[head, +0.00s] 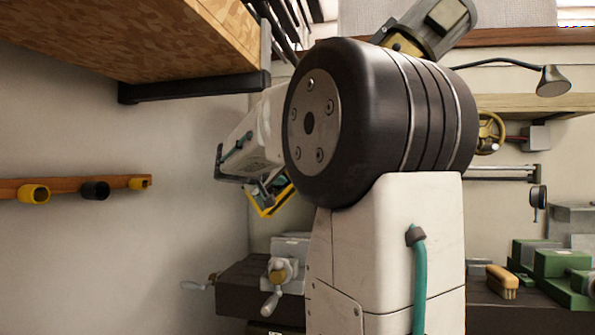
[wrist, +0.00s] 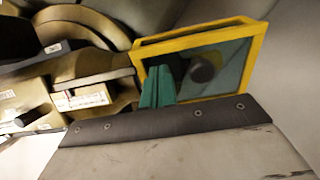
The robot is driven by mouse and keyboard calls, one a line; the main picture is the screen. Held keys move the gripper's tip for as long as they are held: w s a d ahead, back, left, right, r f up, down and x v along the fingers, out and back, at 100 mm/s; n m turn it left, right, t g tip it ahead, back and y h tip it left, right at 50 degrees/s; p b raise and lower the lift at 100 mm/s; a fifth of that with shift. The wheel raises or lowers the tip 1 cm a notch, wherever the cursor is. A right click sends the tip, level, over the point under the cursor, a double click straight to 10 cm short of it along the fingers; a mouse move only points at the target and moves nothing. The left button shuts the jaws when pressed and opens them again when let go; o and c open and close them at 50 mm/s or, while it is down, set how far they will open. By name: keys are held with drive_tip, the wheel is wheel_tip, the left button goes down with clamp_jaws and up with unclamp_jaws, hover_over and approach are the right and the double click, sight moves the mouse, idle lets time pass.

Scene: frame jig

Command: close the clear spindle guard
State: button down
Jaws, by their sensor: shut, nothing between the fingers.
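The clear spindle guard (wrist: 228,62) is a see-through panel in a thick yellow frame, at the upper middle right of the wrist view. It stands tilted in that picture, and a dark round shape shows through the panel. In the head view only a small part of its yellow frame (head: 279,206) shows, below and behind my arm. My gripper (wrist: 160,86) shows as teal fingers, together and empty, in front of the guard's left part. Whether they touch the frame cannot be told. The head view mostly hides the fingers behind my arm.
A beige machine body (wrist: 85,75) with a white label lies left of the guard in the wrist view. In the head view, a vise-like machine with a handle (head: 280,272) stands below my arm. A wooden shelf (head: 130,40) overhangs at upper left. Green machinery (head: 558,262) and a brush (head: 502,281) are right.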

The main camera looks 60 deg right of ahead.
drive_tip(key=shift+x, duration=1.35)
drive_tip(key=s+a, duration=0.3)
drive_tip(key=a, duration=0.5)
drive_tip(key=shift+a, duration=0.25)
drive_tip(key=shift+s, duration=0.1)
drive_tip(key=s+a+f+n+y, duration=0.2)
drive_tip(key=s+a+f+y, duration=0.3)
drive_tip(key=a+f, duration=0.4)
drive_tip(key=s+a+f+n+y, duration=0.2)
drive_tip(key=s+a+f+y, duration=0.3)
drive_tip(key=a, duration=0.9)
drive_tip(key=s+a+f+n+g+y, duration=0.1)
drive_tip(key=s+a+f+n+y, duration=0.2)
drive_tip(key=s+a+f, duration=0.7)
wheel_tip(320, 180, down, 4)
drive_tip(key=a+y, duration=0.2)
drive_tip(key=shift+a, duration=0.25)
drive_tip(key=shift+a, duration=0.1)
